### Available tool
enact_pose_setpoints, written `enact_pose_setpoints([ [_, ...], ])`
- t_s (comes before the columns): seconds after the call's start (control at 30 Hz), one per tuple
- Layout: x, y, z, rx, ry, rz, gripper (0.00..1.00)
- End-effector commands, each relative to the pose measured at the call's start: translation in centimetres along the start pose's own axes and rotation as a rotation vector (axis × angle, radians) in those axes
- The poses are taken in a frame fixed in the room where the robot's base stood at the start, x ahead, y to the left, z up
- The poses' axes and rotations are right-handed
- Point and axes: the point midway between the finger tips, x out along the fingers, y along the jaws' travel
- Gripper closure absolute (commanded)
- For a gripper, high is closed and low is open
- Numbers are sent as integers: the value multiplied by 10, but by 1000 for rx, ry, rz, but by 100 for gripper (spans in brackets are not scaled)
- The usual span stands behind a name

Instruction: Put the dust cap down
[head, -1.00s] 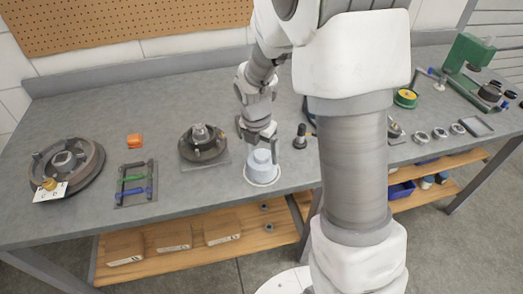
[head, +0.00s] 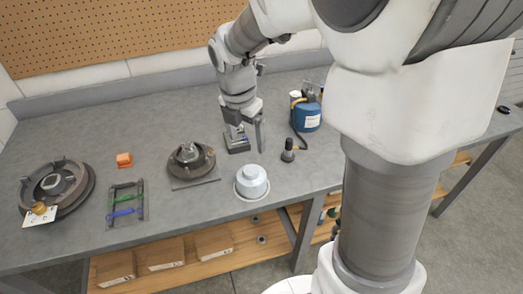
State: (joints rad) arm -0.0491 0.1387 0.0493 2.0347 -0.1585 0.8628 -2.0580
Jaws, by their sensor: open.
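The dust cap (head: 252,177), a pale blue-grey stepped round piece, sits upright on a white round base (head: 240,195) near the front edge of the bench. My gripper (head: 248,143) is open and points down behind the cap, apart from it. A small dark block (head: 238,146) is close by the fingers. I cannot tell whether the fingers touch this block. Nothing is seen held between the fingers.
A hub on a plate (head: 191,161) stands left of the cap. A dark upright tool (head: 288,150) and a blue canister (head: 306,113) stand to its right.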

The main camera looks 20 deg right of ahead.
Motion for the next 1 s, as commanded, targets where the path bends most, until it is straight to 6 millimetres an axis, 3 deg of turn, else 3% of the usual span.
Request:
enact_pose_setpoints([
  [0.3, -64, -49, -21, 737, -11, 132, 13],
  [0.5, -93, -84, -41, 1251, 41, 226, 13],
  [0.8, -114, -131, -74, 1956, 207, 340, 13],
  [1.0, -116, -145, -86, 2201, 294, 364, 13],
])
